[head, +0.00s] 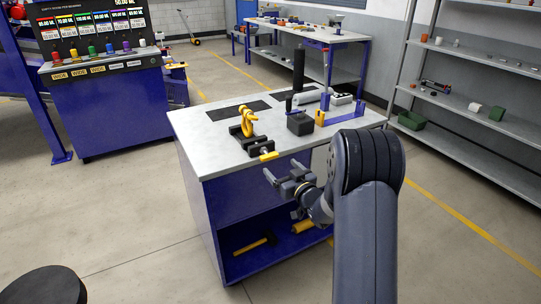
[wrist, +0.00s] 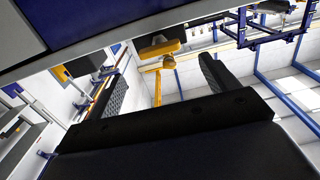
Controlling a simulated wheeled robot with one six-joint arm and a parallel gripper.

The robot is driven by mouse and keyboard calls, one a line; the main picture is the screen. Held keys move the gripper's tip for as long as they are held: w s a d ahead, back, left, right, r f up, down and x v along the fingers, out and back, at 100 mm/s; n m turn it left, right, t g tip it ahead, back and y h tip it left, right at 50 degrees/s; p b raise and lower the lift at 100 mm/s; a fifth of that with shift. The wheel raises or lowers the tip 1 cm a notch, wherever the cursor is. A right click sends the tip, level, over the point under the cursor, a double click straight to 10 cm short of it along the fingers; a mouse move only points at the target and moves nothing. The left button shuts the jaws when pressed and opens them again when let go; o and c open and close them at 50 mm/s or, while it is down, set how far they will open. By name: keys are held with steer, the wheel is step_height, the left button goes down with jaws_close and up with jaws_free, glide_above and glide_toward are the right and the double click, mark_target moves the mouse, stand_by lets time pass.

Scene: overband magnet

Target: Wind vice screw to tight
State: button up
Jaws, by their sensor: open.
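A small black vice (head: 252,143) stands at the front edge of the grey-topped workbench (head: 210,160). A yellow hook-shaped piece (head: 247,122) stands upright at its jaws; I cannot tell whether they press on it. The vice screw's yellow handle (head: 269,156) sticks out past the bench's front edge. My gripper (head: 282,170) is open and empty, just in front of and below the handle, apart from it. In the wrist view a yellow bar (wrist: 158,48), apparently this handle, shows beyond and between my open fingers (wrist: 163,62).
On the bench a black block (head: 300,123), a tall black post (head: 298,70) and a blue bracket (head: 345,111) stand right of the vice. A hammer (head: 255,243) lies on the bench's lower shelf. Grey shelving (head: 480,125) stands at the right.

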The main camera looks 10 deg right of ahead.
mark_target(271, 158)
steer(key=x, duration=0.8)
steer(key=shift+w+a, duration=0.1)
steer(key=shift+w, duration=0.3)
steer(key=shift+c, duration=0.4)
steer(key=c, duration=0.9)
